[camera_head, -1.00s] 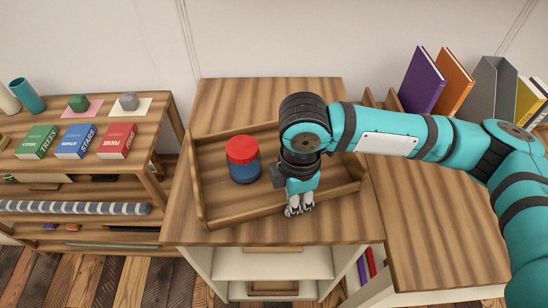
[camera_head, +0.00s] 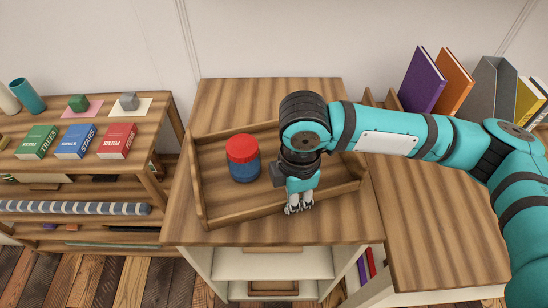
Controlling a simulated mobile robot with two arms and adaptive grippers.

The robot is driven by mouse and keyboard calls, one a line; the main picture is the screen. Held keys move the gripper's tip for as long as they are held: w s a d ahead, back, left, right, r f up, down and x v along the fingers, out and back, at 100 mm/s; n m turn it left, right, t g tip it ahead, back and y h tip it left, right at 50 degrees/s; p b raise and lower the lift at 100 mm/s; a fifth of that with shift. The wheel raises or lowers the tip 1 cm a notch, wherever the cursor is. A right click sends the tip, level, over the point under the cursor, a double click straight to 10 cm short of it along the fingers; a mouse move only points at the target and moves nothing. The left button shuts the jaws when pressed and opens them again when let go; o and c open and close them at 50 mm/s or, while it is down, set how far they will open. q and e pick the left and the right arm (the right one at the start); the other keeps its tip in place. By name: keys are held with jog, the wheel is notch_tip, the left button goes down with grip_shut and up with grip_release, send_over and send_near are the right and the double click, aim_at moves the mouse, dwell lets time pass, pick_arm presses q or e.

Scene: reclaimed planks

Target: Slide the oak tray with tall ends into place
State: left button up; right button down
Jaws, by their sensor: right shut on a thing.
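The oak tray (camera_head: 210,176) lies at a slight angle on the wooden top (camera_head: 262,99) of the white cabinet. A blue jar with a red lid (camera_head: 242,159) stands inside it, left of its middle. My right gripper (camera_head: 298,208) reaches down at the tray's front side and is shut on that front wall, right of the jar. My right arm and wrist hide part of the tray's back and right. My left gripper is not in view.
A shelf with green, blue and red books (camera_head: 116,141) stands at the left. A lower wooden top (camera_head: 432,215) lies at the right, with a purple binder (camera_head: 422,80) and other binders behind. Bare top shows behind and in front of the tray.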

jog(key=shift+w+p, duration=1.25)
jog(key=shift+w, duration=8.7)
jog(key=c, duration=1.1)
grip_release()
notch_tip(320, 180, up, 7)
jog(key=p, duration=0.8)
jog(key=shift+r, duration=0.1)
jog(key=shift+s, duration=0.1)
